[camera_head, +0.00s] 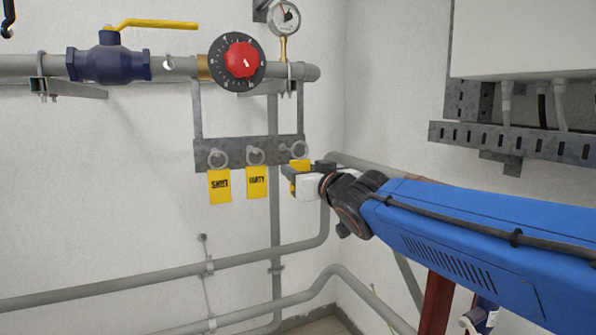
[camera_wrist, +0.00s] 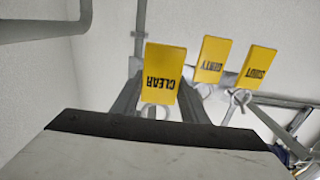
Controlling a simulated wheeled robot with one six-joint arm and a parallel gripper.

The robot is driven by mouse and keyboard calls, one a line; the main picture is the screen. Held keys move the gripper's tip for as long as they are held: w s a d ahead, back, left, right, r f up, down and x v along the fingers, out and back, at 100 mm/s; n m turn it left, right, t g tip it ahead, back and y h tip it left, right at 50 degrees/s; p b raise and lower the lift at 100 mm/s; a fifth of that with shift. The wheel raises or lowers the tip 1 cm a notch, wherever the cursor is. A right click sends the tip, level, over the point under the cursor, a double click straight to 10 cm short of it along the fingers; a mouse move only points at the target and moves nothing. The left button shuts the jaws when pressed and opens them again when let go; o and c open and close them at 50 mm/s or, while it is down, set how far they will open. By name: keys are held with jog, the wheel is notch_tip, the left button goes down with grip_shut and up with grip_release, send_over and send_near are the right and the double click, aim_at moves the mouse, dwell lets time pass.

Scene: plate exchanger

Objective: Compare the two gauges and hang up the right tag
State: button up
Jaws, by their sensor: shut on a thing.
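My gripper (camera_head: 297,172) is at the right end of a grey metal bar (camera_head: 236,150) on the wall. It is shut on the yellow CLEAR tag (camera_wrist: 164,72), which stands between the dark fingers (camera_wrist: 157,98) in the wrist view. A ring (camera_head: 299,149) shows at this tag; I cannot tell whether it still hangs on the bar. The yellow SHUT tag (camera_head: 220,187) and DIRTY tag (camera_head: 257,183) hang from rings on the bar to the left. One round white gauge (camera_head: 286,17) is above, cut by the top edge. A second gauge is not in view.
A grey pipe carries a blue valve (camera_head: 108,63) with a yellow lever (camera_head: 150,24) and a red knob (camera_head: 241,60) on a black dial. A perforated metal rail (camera_head: 515,140) under a white cabinet is at the right. Lower pipes (camera_head: 130,284) run along the wall.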

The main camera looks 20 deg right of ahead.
jog(key=shift+s, duration=0.95)
dwell(0.7)
